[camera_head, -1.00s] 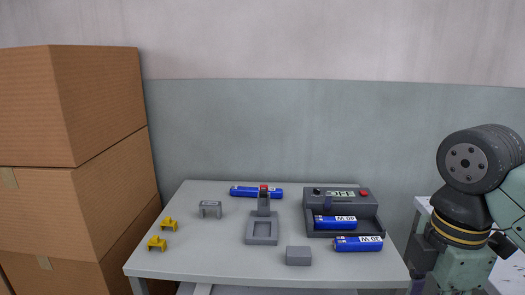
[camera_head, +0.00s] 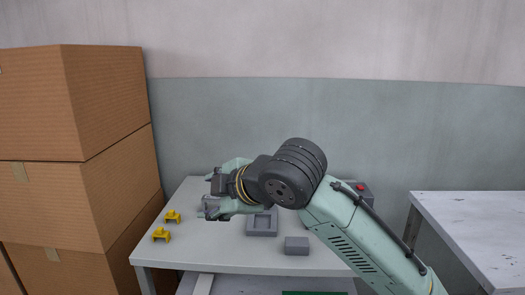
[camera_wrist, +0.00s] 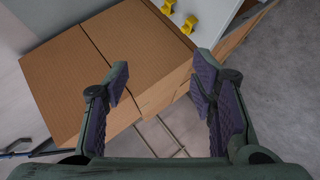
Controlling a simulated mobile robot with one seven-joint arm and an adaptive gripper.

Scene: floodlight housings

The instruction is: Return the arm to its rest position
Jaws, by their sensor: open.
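My gripper (camera_head: 208,197) is open and empty, held above the left part of the grey table, with its fingers pointing left. In the wrist view my gripper (camera_wrist: 160,78) shows both fingers spread apart with nothing between them. My arm stretches across the table from the lower right and hides most things on it, including the blue cylinders. Two yellow clips (camera_head: 167,226) lie at the table's left side, and they also show at the top of the wrist view (camera_wrist: 179,15). A grey stand (camera_head: 262,223) and a small grey block (camera_head: 297,245) show below the arm.
Stacked cardboard boxes (camera_head: 105,100) stand left of the grey table (camera_head: 225,257), and they fill much of the wrist view (camera_wrist: 95,75). A red-buttoned grey box (camera_head: 362,192) is partly hidden by my arm. A white table (camera_head: 475,230) stands bare at the right.

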